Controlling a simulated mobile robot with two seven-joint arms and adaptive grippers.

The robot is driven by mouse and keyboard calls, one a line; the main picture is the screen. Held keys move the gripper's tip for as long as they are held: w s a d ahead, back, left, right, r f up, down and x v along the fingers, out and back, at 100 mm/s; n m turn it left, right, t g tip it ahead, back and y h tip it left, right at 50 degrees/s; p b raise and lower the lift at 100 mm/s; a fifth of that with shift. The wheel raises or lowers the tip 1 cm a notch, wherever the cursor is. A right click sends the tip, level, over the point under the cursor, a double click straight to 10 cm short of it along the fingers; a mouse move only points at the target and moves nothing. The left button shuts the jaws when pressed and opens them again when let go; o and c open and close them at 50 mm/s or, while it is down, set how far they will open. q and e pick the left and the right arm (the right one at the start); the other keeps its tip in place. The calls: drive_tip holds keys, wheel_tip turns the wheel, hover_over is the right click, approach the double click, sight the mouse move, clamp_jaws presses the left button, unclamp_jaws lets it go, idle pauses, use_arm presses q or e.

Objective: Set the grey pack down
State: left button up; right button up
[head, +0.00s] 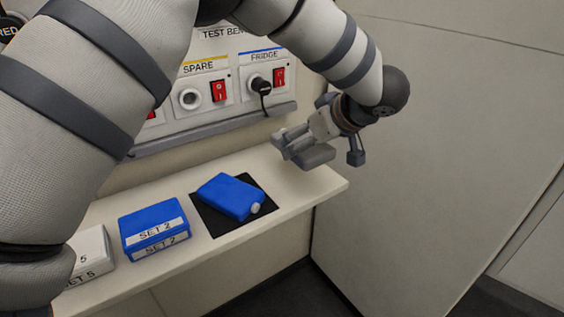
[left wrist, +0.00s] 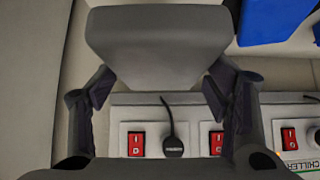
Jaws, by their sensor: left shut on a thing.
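The grey pack (head: 314,156) is held in my left gripper (head: 298,144) at the right end of the bench in the head view. In the left wrist view the grey pack (left wrist: 155,45) fills the upper middle, with a dark finger on each side of it. It appears to be off the bench top, though the gap under it is hard to judge. My right gripper is not in view.
The bench (head: 281,189) has a blue pack (head: 228,194) on a black mat (head: 207,220). Left of it stand a blue SET 2 box (head: 151,221) and a white SET 5 box (head: 92,249). Behind is a socket panel (head: 236,85) with a black plug (head: 259,84) under FRIDGE.

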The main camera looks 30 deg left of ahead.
sight(314, 154)
use_arm(q)
drive_tip(key=x, duration=0.4)
drive_tip(key=s+x, duration=0.1)
drive_tip(key=x, duration=0.1)
drive_tip(key=shift+d+f, duration=0.1)
drive_tip(key=shift+f, duration=2.15)
drive_tip(key=o, duration=1.4)
drive_tip(key=shift+r, duration=0.15)
drive_tip(key=v, duration=1.1)
drive_tip(key=shift+s+d+r, duration=0.1)
drive_tip(key=shift+r, duration=0.2)
drive_tip(key=shift+d+r, duration=0.1)
drive_tip(key=shift+s, duration=0.1)
